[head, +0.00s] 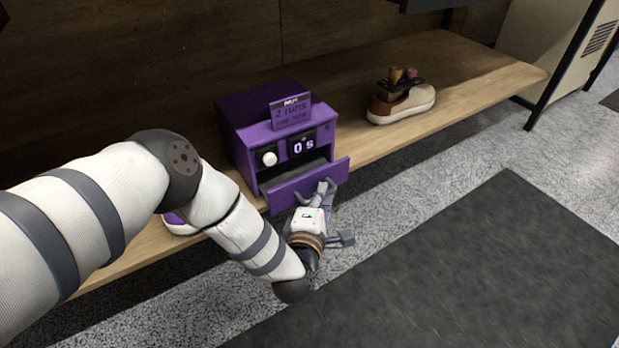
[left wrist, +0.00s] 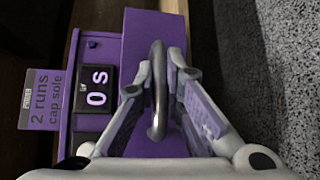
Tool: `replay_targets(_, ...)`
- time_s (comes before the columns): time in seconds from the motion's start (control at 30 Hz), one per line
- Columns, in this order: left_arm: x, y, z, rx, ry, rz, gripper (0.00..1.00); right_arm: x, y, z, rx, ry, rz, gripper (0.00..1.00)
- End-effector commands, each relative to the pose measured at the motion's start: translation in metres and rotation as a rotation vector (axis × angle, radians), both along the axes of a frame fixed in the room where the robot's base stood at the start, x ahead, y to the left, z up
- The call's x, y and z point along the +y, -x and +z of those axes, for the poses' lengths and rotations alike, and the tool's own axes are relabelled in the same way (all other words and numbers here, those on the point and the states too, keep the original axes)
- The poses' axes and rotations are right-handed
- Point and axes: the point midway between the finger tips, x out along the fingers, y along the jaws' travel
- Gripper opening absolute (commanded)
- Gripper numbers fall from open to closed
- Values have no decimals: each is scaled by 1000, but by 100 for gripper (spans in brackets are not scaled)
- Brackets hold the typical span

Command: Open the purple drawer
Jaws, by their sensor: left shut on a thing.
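The purple drawer (head: 283,189) is part of a purple box (head: 232,117) on the wooden shelf. The drawer stands partly pulled out, with a dark gap above its front panel. My left gripper (head: 325,188) is at the drawer's front, shut on its handle. In the left wrist view the grey curved handle (left wrist: 158,92) lies between the two fingers, with the drawer front (left wrist: 140,45) behind it. The inside of the drawer is mostly hidden. My right gripper is in neither view.
The box has a "0 s" display (head: 303,146), a white knob (head: 269,158) and a sign (head: 290,112) on top. A brown and cream sneaker (head: 401,103) stands to the right on the shelf (head: 480,75). A purple and white shoe (head: 178,226) is partly hidden behind my left arm.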

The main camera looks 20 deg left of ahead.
Motion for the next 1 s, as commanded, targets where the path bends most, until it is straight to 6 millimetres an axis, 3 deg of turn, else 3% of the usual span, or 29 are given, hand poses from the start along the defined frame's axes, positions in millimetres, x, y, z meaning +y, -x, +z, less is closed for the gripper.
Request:
replay_targets(0.2,-40,32,3,-2,4,0,0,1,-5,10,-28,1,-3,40)
replay_targets(0.4,-64,50,2,-3,3,1,0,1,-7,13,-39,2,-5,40)
replay_targets(0.93,-75,58,1,-4,1,1,0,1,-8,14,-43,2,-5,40)
replay_targets(1.0,-75,58,1,-3,2,1,23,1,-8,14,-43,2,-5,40)
